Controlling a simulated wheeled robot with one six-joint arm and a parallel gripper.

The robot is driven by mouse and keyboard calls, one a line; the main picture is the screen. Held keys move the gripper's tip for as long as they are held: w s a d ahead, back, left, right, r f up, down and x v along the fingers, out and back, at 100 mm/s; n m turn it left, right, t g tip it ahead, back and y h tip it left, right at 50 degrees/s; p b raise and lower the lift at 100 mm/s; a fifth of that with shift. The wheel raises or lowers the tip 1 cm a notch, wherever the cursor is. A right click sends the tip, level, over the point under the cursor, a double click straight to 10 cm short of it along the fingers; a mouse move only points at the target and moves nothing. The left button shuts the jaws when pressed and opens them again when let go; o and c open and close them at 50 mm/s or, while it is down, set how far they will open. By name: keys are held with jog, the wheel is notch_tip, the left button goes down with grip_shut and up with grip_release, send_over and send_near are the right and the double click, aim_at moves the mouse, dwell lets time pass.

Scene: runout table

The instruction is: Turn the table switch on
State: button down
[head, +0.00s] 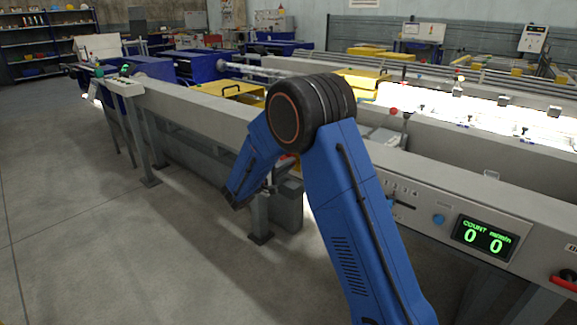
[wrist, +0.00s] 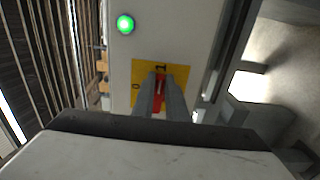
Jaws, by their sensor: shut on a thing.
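The table switch (wrist: 159,88) shows in the wrist view as a red handle on a yellow plate (wrist: 183,72) marked 0 at the left and 1 at the top. The handle points up toward the 1. My gripper (wrist: 161,79) is shut on the handle, one grey finger on each side, and the fingers cover part of it. A green lamp (wrist: 125,24) above left of the plate is lit. In the head view my arm hides the gripper and the switch.
The long grey runout table (head: 205,105) runs across the head view. Its front has a blue button (head: 438,219), a display (head: 483,237) reading 0 and 0, and a red handle (head: 565,283) at the right. Yellow covers (head: 235,88) stand behind. The floor at left is clear.

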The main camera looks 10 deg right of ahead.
jog(key=shift+f, duration=0.1)
jog(key=c, duration=1.8)
grip_release()
jog(key=shift+o, duration=0.2)
jog(key=shift+s+a, duration=0.1)
jog(key=v, duration=1.7)
